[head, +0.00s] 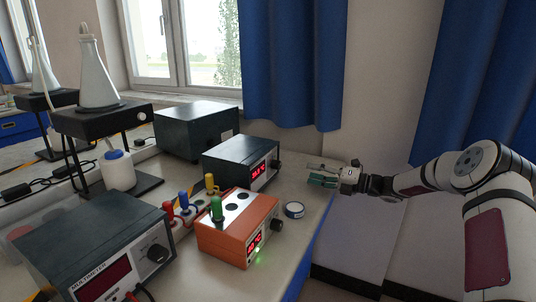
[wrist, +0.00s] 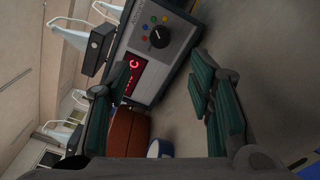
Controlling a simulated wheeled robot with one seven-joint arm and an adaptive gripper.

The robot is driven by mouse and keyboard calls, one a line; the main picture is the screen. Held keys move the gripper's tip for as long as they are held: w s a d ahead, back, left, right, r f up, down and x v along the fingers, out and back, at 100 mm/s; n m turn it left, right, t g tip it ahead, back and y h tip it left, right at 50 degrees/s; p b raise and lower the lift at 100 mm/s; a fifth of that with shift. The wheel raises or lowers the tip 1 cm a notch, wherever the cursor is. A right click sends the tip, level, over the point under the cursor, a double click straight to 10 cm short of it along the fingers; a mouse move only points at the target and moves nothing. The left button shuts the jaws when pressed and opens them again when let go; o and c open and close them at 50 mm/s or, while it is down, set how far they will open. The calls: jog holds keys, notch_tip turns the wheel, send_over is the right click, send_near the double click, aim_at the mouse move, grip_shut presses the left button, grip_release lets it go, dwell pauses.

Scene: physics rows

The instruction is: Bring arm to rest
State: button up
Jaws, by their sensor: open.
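My gripper (head: 322,175) is at the end of my outstretched arm, over the right edge of the bench in the head view. In the wrist view the two green-padded fingers of my gripper (wrist: 160,105) stand apart with nothing between them. A dark meter with a red display (head: 258,168) is left of the gripper; it also shows beyond the fingers in the wrist view (wrist: 160,40). The gripper appears apart from it.
An orange box (head: 225,243) with a green plug on top and a small round tape-like item (head: 293,210) are near the bench's right edge. A multimeter (head: 95,250), a dark box (head: 195,130) and a flask on a stand (head: 98,85) are further left.

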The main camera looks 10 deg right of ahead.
jog(key=s+a+r+n+g+h, duration=0.3)
jog(key=s+a+r+n+g, duration=0.2)
jog(key=s+a+n, duration=0.45)
jog(key=s+a+r+n+g+h, duration=0.2)
jog(key=s+a+r+n+g, duration=0.4)
jog(key=s+n, duration=0.6)
jog(key=s+d+n+t+h, duration=0.1)
jog(key=s+d+n+h, duration=0.3)
jog(key=s, duration=0.8)
jog(key=s+f+n+h, duration=0.1)
jog(key=s+n+h, duration=0.1)
jog(key=s+n, duration=0.75)
jog(key=s+d+n+t+h, duration=0.1)
jog(key=s+d+n+h, duration=0.25)
jog(key=s, duration=1.15)
notch_tip(320, 180, up, 18)
jog(key=a+t+p, duration=0.1)
jog(key=t+p, duration=0.1)
jog(key=p, duration=1.4)
jog(key=shift+w+f+m+t, duration=0.15)
jog(key=shift+f+m+t, duration=0.1)
jog(key=shift+m+t, duration=0.15)
